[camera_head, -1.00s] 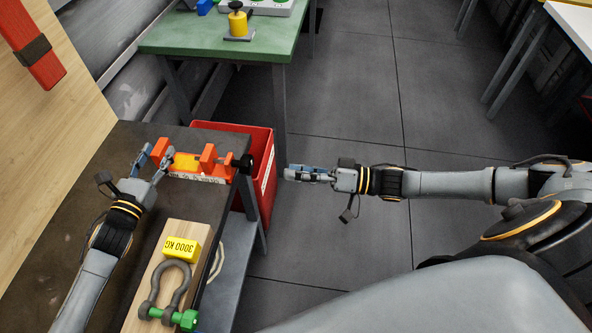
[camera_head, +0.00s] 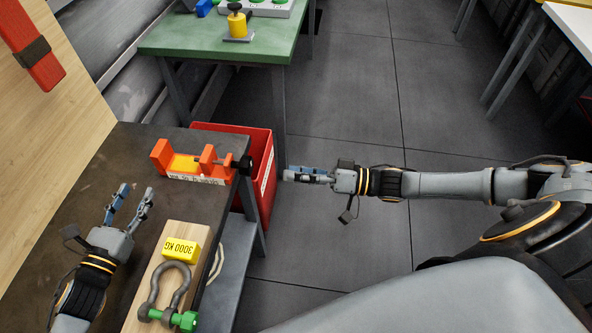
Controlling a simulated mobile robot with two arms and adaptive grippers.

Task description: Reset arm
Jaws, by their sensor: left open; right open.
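My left gripper (camera_head: 132,203) is open and empty above the dark workbench (camera_head: 92,190). It is in front of and to the left of an orange vise (camera_head: 208,157) with a yellow block (camera_head: 184,164) in it, and apart from both. My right gripper (camera_head: 288,174) is stretched out to the left over the floor, right of the workbench. Its fingers are seen edge-on and nothing shows between them.
A wooden board (camera_head: 152,269) with a yellow 3000 KG block (camera_head: 180,250) and a grey shackle with a green pin (camera_head: 186,320) lies close right of my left gripper. A red bin (camera_head: 266,185) stands beside the bench. A green table (camera_head: 200,38) is farther back.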

